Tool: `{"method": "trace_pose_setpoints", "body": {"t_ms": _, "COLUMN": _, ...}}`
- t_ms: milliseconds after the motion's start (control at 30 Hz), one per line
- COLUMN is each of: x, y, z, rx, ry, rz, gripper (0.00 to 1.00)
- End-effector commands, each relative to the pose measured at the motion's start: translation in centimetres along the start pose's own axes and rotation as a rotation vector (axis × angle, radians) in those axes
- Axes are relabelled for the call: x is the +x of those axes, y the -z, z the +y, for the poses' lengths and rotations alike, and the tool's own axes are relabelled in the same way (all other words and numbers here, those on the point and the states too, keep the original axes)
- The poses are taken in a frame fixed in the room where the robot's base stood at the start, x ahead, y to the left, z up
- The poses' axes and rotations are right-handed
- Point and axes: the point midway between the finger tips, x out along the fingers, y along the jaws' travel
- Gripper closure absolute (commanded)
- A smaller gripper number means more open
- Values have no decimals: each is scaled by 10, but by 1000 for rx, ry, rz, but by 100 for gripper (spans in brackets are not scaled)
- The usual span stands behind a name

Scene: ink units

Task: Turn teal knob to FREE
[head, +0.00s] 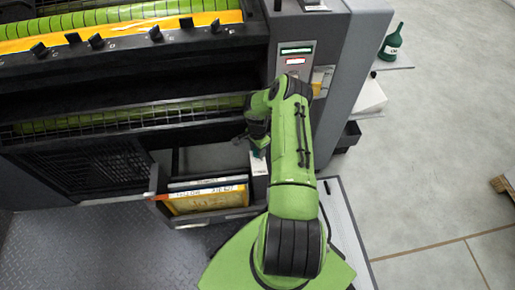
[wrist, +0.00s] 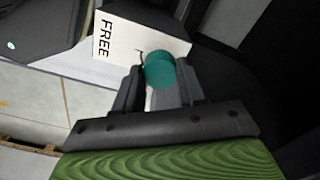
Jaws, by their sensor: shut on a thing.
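The teal knob (wrist: 160,70) shows in the wrist view between the fingers of my gripper (wrist: 158,82), which is shut on it. Behind the knob is a white label plate (wrist: 125,37) with the word FREE in black, turned sideways in this view. A short black mark shows on the plate beside the knob. The rest of the plate is hidden behind the knob and fingers. In the head view my gripper (head: 258,148) reaches down beside the machine's lower right part, and the knob is mostly hidden there.
The large grey machine (head: 340,60) fills the upper left, with open rollers and a row of black keys. An open drawer (head: 215,215) with cards or plates stands just left of my arm. A green bottle (head: 392,42) stands at the right.

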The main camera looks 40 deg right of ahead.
Motion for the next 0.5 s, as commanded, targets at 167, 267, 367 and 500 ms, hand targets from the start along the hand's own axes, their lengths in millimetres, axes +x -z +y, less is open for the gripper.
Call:
{"method": "trace_pose_setpoints", "body": {"t_ms": 167, "x": -1, "y": -1, "z": 0, "rx": 160, "ry": -1, "rz": -2, "gripper": 91}}
{"method": "trace_pose_setpoints", "body": {"t_ms": 267, "x": -1, "y": -1, "z": 0, "rx": 253, "ry": -1, "rz": -2, "gripper": 91}}
{"method": "trace_pose_setpoints", "body": {"t_ms": 367, "x": -1, "y": -1, "z": 0, "rx": 342, "ry": -1, "rz": -2, "gripper": 91}}
{"method": "trace_pose_setpoints", "body": {"t_ms": 500, "x": -1, "y": -1, "z": 0, "rx": 455, "ry": -1, "rz": -2, "gripper": 91}}
